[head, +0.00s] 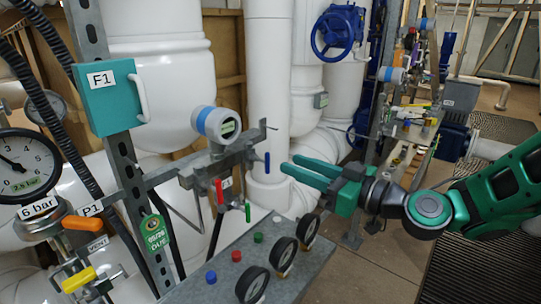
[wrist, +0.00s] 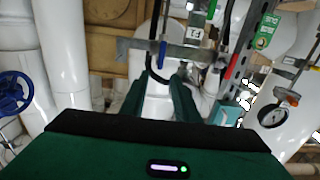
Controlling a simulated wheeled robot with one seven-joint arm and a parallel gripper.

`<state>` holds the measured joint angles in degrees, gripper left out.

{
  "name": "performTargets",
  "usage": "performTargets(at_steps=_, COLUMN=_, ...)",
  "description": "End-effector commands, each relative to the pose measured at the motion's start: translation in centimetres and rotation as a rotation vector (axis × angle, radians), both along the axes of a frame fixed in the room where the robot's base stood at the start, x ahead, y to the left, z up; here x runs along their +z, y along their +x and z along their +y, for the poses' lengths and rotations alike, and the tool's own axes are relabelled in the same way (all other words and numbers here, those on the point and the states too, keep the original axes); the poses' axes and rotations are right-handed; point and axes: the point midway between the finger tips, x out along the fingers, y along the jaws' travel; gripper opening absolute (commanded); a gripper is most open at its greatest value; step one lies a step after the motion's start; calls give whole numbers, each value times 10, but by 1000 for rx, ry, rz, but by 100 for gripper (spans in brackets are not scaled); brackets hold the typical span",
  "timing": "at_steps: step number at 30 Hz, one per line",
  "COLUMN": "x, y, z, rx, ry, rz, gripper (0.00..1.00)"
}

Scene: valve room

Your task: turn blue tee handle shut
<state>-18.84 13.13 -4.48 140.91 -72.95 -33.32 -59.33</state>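The blue handle (head: 267,162) hangs vertically from the right part of a grey metal manifold (head: 222,160). It also shows upright in the wrist view (wrist: 162,53), just beyond the fingertips and roughly between their lines. My gripper (head: 290,164) is right of the blue handle in the head view, its two green fingers pointing left toward it. In the wrist view, my gripper (wrist: 158,80) has its fingers apart with nothing between them. It appears not to touch the handle.
Red (head: 220,192) and green (head: 248,211) handles hang left of the blue one. A grey panel (head: 225,275) with gauges and coloured buttons lies below. A thick white pipe (head: 269,90) stands behind. A blue handwheel (head: 338,32) is higher up. An orange lever (head: 82,223) is far left.

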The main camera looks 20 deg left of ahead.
Motion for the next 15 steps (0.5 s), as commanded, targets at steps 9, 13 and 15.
performTargets(at_steps=9, x=0, y=20, z=51, rx=4, ry=-1, rz=-2, gripper=28)
performTargets(at_steps=13, x=0, y=28, z=69, rx=2, ry=-1, rz=-1, gripper=28)
performTargets(at_steps=15, x=0, y=31, z=75, rx=2, ry=-2, rz=0, gripper=28)
